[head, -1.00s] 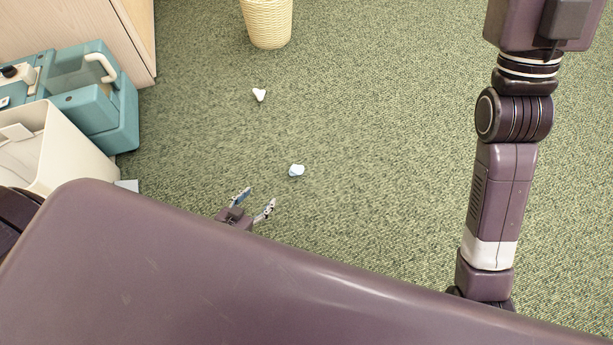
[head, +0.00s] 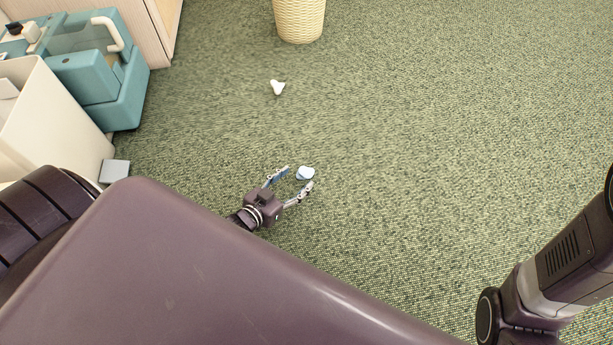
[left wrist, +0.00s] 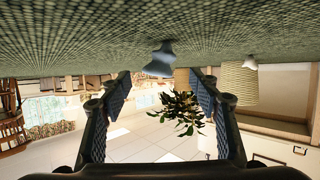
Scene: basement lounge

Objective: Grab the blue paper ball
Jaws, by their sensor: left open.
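The small pale blue paper ball (head: 306,173) lies on the green carpet in the head view. My left gripper (head: 299,176) is open and empty, low over the carpet, with its fingertips on either side of the ball's near edge. In the upside-down left wrist view, the blue ball (left wrist: 160,60) shows just ahead of the gap between the open fingers (left wrist: 163,84). I cannot tell whether a finger touches it. My right arm shows at the right of the head view, but its gripper is out of view.
A white crumpled paper piece (head: 277,87) lies farther off, near a woven basket (head: 299,22). A cream bin (head: 55,125), a teal case (head: 100,75) and a flat grey piece (head: 115,171) are at the left. Carpet to the right of the ball is clear.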

